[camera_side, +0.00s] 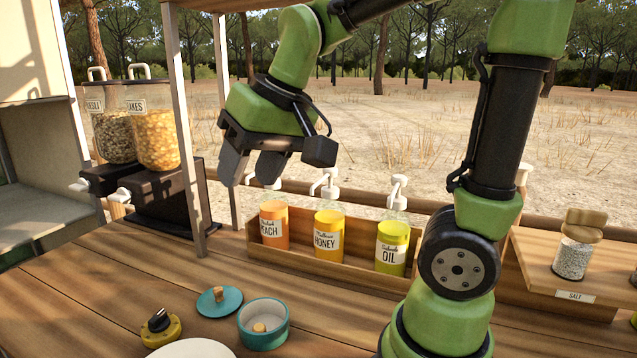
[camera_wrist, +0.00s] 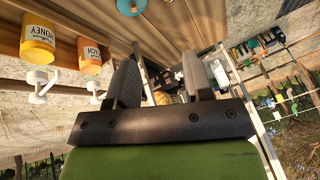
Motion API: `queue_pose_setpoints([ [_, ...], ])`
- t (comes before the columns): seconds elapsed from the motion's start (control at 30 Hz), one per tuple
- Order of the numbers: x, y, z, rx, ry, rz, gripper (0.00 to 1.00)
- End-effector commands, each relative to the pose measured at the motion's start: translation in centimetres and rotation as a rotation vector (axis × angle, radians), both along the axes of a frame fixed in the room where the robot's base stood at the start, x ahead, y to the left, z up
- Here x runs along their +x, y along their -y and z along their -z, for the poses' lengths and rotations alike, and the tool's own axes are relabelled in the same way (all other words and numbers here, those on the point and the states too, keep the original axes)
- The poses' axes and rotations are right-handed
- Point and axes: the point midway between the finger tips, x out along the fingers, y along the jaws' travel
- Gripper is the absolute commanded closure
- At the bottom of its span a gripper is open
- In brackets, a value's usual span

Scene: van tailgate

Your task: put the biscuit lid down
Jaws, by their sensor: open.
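The biscuit lid (camera_side: 228,305) is a teal disc with a wooden knob. It lies on the wooden counter in the side view, knob up, just left of and behind the teal biscuit pot (camera_side: 263,335). The pot is uncovered, with a small tan biscuit inside. My gripper (camera_side: 250,171) is high above the counter, well above the lid and touching nothing. Its jaws are apart and empty, as the wrist view (camera_wrist: 161,66) also shows. A teal round thing at the top edge of the wrist view is cut off; I cannot tell whether it is lid or pot.
A wooden rack (camera_side: 322,268) with peach, honey and oil pump bottles stands behind the pot. Cereal dispensers (camera_side: 157,140) and posts are at left. A yellow-black knob (camera_side: 160,328) and a white plate (camera_side: 190,350) are in front. A salt jar (camera_side: 573,258) stands right.

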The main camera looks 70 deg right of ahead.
Motion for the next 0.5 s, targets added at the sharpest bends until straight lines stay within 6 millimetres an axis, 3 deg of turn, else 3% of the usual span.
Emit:
queue_pose_setpoints([
  [0.03,-2.0,-0.6,-0.7,0.011,0.041,-0.011,0.54],
  [0.2,-7.1,-1.8,-0.8,0.049,0.129,-0.036,0.54],
  [0.33,-9.2,-2.3,-0.4,0.069,0.169,-0.048,0.54],
  [0.5,-10.1,-2.5,-0.1,0.077,0.184,-0.053,0.54],
])
